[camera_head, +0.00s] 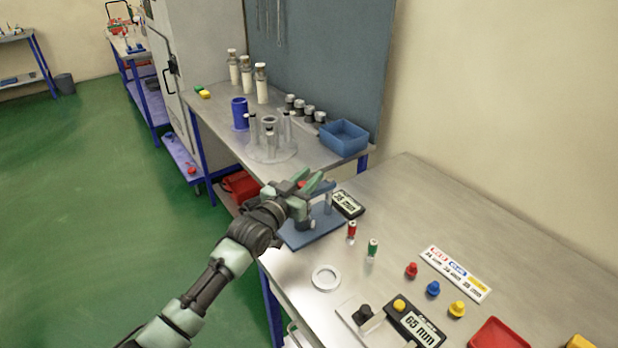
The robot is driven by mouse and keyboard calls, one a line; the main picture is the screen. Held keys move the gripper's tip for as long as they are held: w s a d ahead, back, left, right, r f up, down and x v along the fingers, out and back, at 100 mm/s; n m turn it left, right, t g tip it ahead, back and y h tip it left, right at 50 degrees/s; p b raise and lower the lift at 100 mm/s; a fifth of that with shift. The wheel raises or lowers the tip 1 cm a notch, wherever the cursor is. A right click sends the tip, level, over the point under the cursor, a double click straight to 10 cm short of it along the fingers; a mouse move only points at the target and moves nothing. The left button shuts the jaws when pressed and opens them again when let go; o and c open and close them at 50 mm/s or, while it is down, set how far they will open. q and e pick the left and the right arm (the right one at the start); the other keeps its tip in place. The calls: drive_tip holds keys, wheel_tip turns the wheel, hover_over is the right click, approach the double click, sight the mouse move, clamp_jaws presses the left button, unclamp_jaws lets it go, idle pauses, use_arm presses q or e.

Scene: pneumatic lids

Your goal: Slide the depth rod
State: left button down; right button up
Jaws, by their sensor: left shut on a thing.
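A blue stand (308,236) with a flat base and upright posts is near the left edge of the front table. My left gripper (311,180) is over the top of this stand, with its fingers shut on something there. The fingers hide most of it, but by its place it seems to be the depth rod. A small red part shows between the fingers. A black display (347,204) with a reading in mm lies just right of the stand. My right gripper is not in view.
Near the stand are a red-topped and a green-topped small cylinder (372,249) and a pale ring (325,278). Red, blue and yellow knobs (457,309), a label card (455,274) and a 65 mm display (415,322) lie right. The back table holds a blue bin (344,139).

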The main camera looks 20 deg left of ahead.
use_arm(q)
wheel_tip(320, 180, up, 7)
drive_tip(key=p, duration=0.5)
drive_tip(key=shift+r, duration=0.2)
drive_tip(key=c, duration=1.2)
unclamp_jaws()
drive_tip(key=shift+c, duration=0.2)
drive_tip(key=shift+f, duration=0.1)
drive_tip(key=shift+f, duration=0.1)
drive_tip(key=shift+s+a, duration=0.1)
drive_tip(key=shift+s, duration=0.2)
drive_tip(key=b+v, duration=0.2)
drive_tip(key=v, duration=0.5)
